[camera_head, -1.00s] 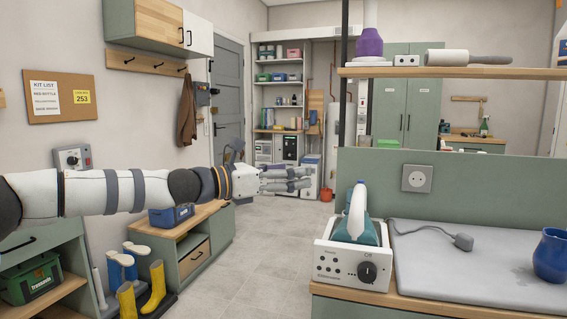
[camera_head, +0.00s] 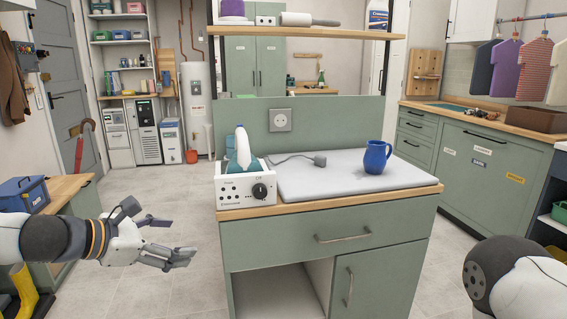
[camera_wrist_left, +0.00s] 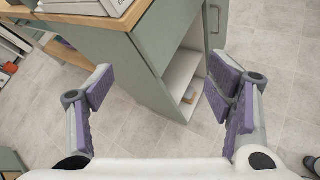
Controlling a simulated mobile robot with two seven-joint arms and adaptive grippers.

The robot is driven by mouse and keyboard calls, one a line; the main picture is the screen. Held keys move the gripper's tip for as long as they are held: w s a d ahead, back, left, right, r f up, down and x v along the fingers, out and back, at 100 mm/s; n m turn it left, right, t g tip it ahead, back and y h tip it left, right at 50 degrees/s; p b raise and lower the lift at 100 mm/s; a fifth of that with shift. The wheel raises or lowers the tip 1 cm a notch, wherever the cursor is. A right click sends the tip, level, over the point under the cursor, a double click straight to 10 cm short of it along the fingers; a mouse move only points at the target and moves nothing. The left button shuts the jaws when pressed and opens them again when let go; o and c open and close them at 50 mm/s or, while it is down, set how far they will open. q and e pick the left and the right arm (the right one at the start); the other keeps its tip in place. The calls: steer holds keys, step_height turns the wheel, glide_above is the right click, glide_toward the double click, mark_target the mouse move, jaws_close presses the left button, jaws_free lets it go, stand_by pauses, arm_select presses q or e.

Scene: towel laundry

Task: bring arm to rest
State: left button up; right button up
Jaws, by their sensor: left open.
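My left arm comes in from the left in the head view. Its gripper (camera_head: 170,243) is open and empty, over the floor to the left of the green ironing cabinet (camera_head: 330,232). In the left wrist view my left gripper (camera_wrist_left: 160,100) shows its two fingers with purple pads spread wide, with nothing between them. The cabinet's corner and open shelf (camera_wrist_left: 185,80) show beyond the fingers. Part of my right arm (camera_head: 515,282) shows at the lower right of the head view. Its gripper is out of the frame.
A white iron station (camera_head: 240,188), a grey pressing mat (camera_head: 330,182) and a blue jug (camera_head: 376,157) are on the cabinet top. A blue toolbox (camera_head: 24,194) sits on a low bench at the left. Tiled floor (camera_head: 185,195) lies clear between bench and cabinet.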

arm_select(q)
steer(key=s+d+f+m+g+y, duration=0.2)
steer(key=s+d+f+m+g, duration=0.15)
steer(key=s+f, duration=0.55)
steer(key=s+d+f+m+g+y, duration=0.1)
steer(key=s+d+f+m+g, duration=0.15)
steer(key=s+f+m, duration=0.65)
steer(key=s+a+f+m+g+y, duration=0.1)
steer(key=s+f+m+g, duration=0.1)
steer(key=s, duration=0.7)
steer(key=s+a+f+m+g+y, duration=0.1)
steer(key=s+a+f+m+y, duration=0.1)
steer(key=s+f+m, duration=0.3)
steer(key=s+a+f+m+g+y, duration=0.1)
steer(key=s+a+f+m+g, duration=0.1)
steer(key=s, duration=1.1)
steer(key=f+m, duration=0.1)
steer(key=m, duration=0.1)
steer(key=shift+s+a+f+m+g+y, duration=0.15)
steer(key=shift+s+f+m+g+y, duration=0.15)
steer(key=shift+s+f+m, duration=0.1)
